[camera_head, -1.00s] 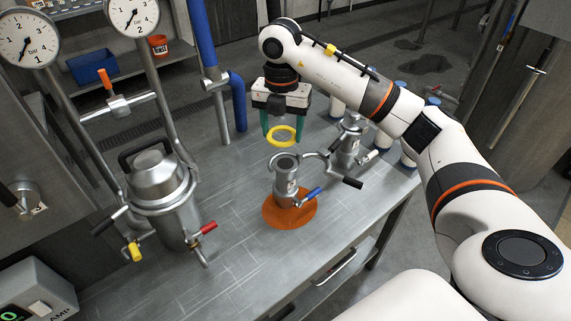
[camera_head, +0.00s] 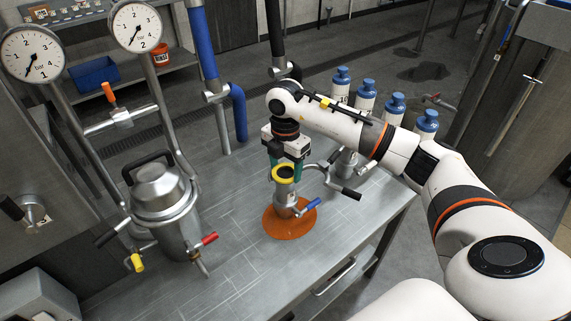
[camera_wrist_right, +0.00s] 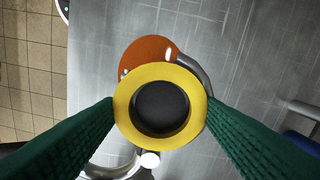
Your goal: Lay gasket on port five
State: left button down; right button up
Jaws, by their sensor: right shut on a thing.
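The yellow ring gasket (camera_head: 273,175) is over the dark round top of the small steel vessel (camera_head: 285,199), whose port number I cannot read. My right gripper (camera_head: 286,172), with green fingers, is shut on the gasket from both sides. In the right wrist view the gasket (camera_wrist_right: 160,71) lies between the fingertips (camera_wrist_right: 160,108), and the dark port top shows roughly centred through its hole. The gasket hides the port's rim, so I cannot tell whether it touches. The vessel stands upright on an orange disc (camera_head: 284,228). My left gripper is out of view.
Several blue-capped bottles (camera_head: 397,104) line the back right. Bare bench (camera_head: 235,265) is in front.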

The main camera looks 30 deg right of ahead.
aim_at(285, 171)
jog(key=shift+f, duration=0.15)
jog(key=shift+f, duration=0.15)
jog(key=o, duration=0.9)
jog(key=shift+o, duration=0.2)
notch_tip(285, 171, up, 12)
jog(key=b, duration=0.2)
jog(key=shift+r, duration=0.2)
